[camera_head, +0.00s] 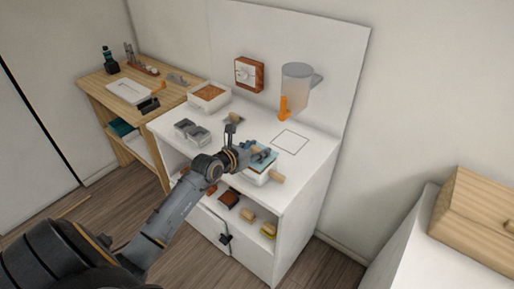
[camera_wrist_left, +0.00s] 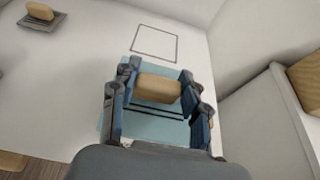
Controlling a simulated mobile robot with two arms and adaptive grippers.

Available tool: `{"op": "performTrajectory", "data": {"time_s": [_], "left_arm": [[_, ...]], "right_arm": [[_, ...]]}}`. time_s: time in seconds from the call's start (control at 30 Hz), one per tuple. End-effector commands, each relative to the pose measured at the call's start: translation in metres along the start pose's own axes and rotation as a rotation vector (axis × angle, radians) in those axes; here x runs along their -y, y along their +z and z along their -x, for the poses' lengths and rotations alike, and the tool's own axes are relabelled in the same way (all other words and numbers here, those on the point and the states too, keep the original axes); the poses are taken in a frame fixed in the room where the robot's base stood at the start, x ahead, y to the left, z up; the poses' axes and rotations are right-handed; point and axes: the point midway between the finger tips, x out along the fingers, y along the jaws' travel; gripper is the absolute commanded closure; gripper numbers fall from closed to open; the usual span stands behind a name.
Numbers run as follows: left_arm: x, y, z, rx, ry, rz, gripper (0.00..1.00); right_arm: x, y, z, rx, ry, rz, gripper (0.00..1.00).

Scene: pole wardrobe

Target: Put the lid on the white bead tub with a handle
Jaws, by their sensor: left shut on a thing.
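My left gripper (camera_head: 259,152) is shut on the tan wooden knob (camera_wrist_left: 158,88) of a light-blue lid (camera_wrist_left: 150,126). The lid is flat and roughly square. In the head view the white tub (camera_head: 261,179) with a tan wooden handle (camera_head: 278,178) stands at the cabinet's front right edge. The lid is over the tub's top. I cannot tell whether it touches the rim, since the gripper and lid hide it. My right gripper is not in view.
A square outline (camera_head: 290,141) marks bare white cabinet top (camera_head: 316,146) behind the tub. A grey lid with a tan knob (camera_head: 233,118), a grey divided tray (camera_head: 192,132) and a white box of brown bits (camera_head: 209,97) stand leftward. A dispenser (camera_head: 296,86) hangs on the back panel.

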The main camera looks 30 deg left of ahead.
Motion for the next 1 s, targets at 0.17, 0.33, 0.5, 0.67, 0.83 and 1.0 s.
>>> {"op": "performTrajectory", "data": {"time_s": [0.17, 0.33, 0.5, 0.67, 0.83, 1.0], "left_arm": [[0.0001, -0.0014, -0.0005, 0.000, 0.000, 0.000, 0.76], [0.0001, -0.0013, -0.0005, 0.000, 0.000, 0.000, 0.76], [0.0000, -0.0012, -0.0004, 0.000, 0.000, 0.000, 0.76], [0.0000, -0.0007, -0.0001, 0.000, 0.000, 0.001, 0.76], [0.0000, -0.0001, 0.0005, -0.001, 0.000, 0.001, 0.76], [-0.0001, -0.0007, 0.0003, -0.001, 0.000, 0.001, 0.76]], "right_arm": [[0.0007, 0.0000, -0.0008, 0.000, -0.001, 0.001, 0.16], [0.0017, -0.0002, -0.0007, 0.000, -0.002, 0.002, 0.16], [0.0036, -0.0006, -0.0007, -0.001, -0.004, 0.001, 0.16], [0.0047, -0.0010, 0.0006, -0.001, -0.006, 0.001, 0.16], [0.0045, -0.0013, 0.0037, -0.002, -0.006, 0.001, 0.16], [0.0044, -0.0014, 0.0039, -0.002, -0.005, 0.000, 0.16]]}}
